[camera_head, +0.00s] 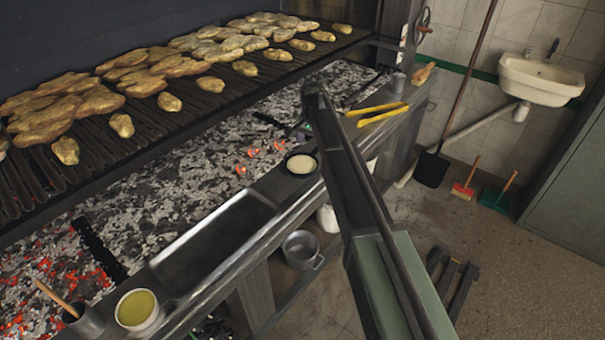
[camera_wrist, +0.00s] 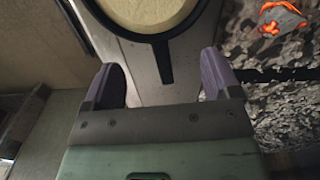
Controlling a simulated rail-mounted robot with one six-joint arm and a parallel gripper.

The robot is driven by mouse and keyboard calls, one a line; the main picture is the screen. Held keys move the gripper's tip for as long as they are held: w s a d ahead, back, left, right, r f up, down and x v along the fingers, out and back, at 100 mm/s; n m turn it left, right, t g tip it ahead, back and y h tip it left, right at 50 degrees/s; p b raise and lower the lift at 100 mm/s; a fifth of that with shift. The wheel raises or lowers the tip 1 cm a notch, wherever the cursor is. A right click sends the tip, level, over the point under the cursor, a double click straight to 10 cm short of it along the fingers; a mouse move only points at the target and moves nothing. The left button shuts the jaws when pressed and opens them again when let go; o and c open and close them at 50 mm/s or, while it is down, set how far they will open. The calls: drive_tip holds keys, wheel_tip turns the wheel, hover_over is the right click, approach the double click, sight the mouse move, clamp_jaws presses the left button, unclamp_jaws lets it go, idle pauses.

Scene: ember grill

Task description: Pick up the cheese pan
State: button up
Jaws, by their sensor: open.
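The cheese pan (camera_head: 301,164) is a small round dark pan with pale yellow content. It sits on the metal ledge along the front of the grill. In the wrist view the cheese pan (camera_wrist: 163,62) shows at the top, its dark handle pointing down between my fingertips. My gripper (camera_wrist: 165,82) is open, with one purple-grey finger on each side of the handle's end. No contact between fingers and handle is visible. In the head view my gripper is small and dark, just behind the pan, partly hidden by my arm.
Glowing coals (camera_head: 262,150) lie behind the ledge, under a grate (camera_head: 150,115) with many food pieces. Yellow tongs (camera_head: 380,113) lie right of my arm. A metal tray (camera_head: 215,240), a yellow-filled pot (camera_head: 138,309) and a cup with a wooden handle (camera_head: 84,321) are to the left.

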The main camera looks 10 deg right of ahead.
sight(312, 153)
wheel_tip(312, 153, down, 5)
drive_tip(key=b, duration=0.5)
drive_tip(key=shift+w+d+f, duration=0.15)
drive_tip(key=shift+f, duration=0.05)
drive_tip(key=shift+r, duration=0.25)
drive_tip(key=shift+c, duration=0.3)
clamp_jaws()
